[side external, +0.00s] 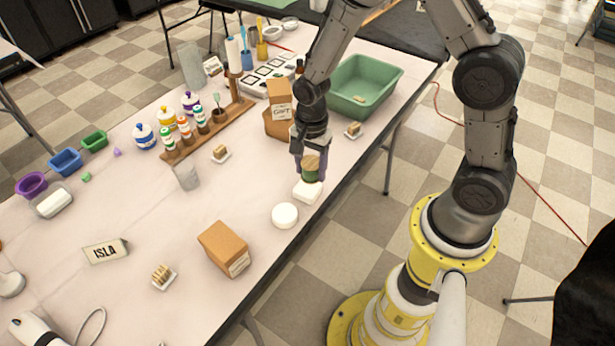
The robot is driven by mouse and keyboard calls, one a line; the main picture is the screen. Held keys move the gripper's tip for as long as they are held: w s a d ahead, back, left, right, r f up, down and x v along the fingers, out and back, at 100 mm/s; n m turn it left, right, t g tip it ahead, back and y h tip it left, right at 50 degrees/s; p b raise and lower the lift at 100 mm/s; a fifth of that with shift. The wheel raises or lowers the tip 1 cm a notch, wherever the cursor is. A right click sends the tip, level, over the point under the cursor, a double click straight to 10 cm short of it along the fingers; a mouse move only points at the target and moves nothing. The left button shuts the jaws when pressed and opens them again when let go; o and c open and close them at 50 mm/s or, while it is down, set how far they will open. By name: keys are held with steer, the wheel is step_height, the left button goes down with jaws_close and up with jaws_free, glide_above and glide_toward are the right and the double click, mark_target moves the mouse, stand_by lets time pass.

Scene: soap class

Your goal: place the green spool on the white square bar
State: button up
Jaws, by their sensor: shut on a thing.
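My gripper (310,172) points down near the table's right edge, with its fingers shut on the sides of the green spool (311,175). The spool is upright, with a tan-brown upper part and a green lower part. The white square bar (306,193) lies flat on the table directly below the spool. The spool's lower end overlaps the bar's far part in the picture. I cannot tell whether the spool touches the bar or hangs just above it.
A round white bar (285,215) lies close in front of the square bar. Cardboard boxes (223,248) stand nearer and behind the gripper. A green basin (364,86) is at the far right. A clear cup (187,176) stands to the left. The table's middle is mostly free.

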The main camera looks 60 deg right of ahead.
mark_target(307, 187)
steer(key=shift+w+f, duration=0.35)
steer(key=shift+f, duration=0.1)
steer(key=shift+w+f, duration=0.1)
steer(key=shift+f, duration=1.5)
steer(key=shift+f, duration=0.15)
steer(key=o, duration=1.3)
steer(key=shift+o, duration=0.2)
